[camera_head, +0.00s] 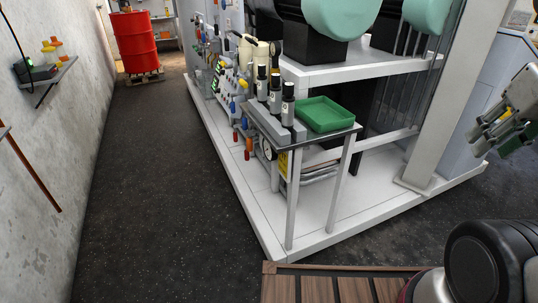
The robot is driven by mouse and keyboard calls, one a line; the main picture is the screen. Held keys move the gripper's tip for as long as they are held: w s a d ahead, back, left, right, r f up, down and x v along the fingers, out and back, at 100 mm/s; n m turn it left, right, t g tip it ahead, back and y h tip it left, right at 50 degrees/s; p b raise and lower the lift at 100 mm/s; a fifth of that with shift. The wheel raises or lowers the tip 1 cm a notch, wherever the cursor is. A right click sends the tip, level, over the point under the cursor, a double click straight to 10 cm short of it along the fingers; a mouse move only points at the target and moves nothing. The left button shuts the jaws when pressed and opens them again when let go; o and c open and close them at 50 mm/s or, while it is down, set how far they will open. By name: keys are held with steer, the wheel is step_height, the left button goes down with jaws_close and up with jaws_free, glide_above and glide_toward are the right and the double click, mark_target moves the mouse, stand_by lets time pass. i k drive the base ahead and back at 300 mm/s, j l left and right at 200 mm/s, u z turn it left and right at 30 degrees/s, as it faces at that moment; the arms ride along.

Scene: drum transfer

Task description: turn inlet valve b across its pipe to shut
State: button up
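Small valves and handles crowd the skid's pipe panel (228,80), left of the centre of the picture. My gripper (488,141) is at the far right edge, partly cut off, well away from the panel. Nothing shows clearly between its fingers, and I cannot tell whether it is open or shut.
A green tray (325,115) and dark bottles (275,93) stand on a small metal table (349,130) beside the panel. A red drum (134,42) stands at the far end of the aisle. A shelf (50,82) juts from the left wall. The dark aisle floor (150,180) is clear.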

mark_target(232, 104)
steer(key=j+z, duration=0.1)
steer(key=j, duration=1.25)
steer(key=j+z, duration=0.5)
steer(key=j, duration=0.5)
steer(key=i+j+z, duration=0.15)
steer(key=j, duration=0.2)
steer(key=i+j+z, duration=0.2)
steer(key=j, duration=0.15)
steer(key=i+j+z, duration=0.15)
steer(key=j, duration=0.25)
steer(key=i+j+z, duration=0.15)
steer(key=j, duration=0.25)
steer(key=j+z, duration=0.15)
steer(key=j, duration=0.25)
steer(key=i+j+z, duration=0.2)
steer(key=j, duration=0.2)
steer(key=l, duration=0.25)
steer(key=k+l, duration=0.15)
steer(key=l+u, duration=0.1)
steer(key=u, duration=0.25)
